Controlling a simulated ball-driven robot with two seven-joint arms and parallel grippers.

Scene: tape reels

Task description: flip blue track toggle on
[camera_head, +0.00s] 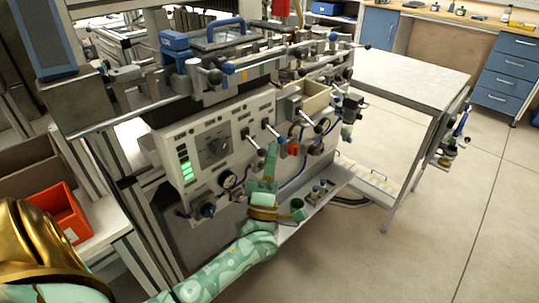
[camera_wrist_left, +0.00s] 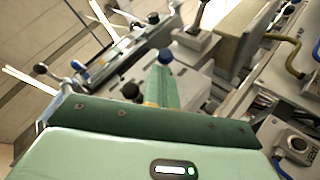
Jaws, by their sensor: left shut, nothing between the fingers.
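The control panel (camera_head: 215,150) is a pale upright face with levers, a dial and a lit green display. A toggle lever with a blue knob (camera_head: 265,122) stands out from its middle; I take it as the blue track toggle. My left gripper (camera_head: 272,149) is shut and empty, its tips just below that knob. In the left wrist view a blue knob (camera_wrist_left: 166,57) shows right at the tips of my left gripper (camera_wrist_left: 161,76). I cannot tell if they touch, or which way the toggle is set. My right gripper is in neither view.
Toggles with dark knobs (camera_head: 245,131) stand left and right of the blue one. A red knob (camera_head: 293,150) sits close on the right of my gripper. A white table (camera_head: 415,75) and open floor lie to the right.

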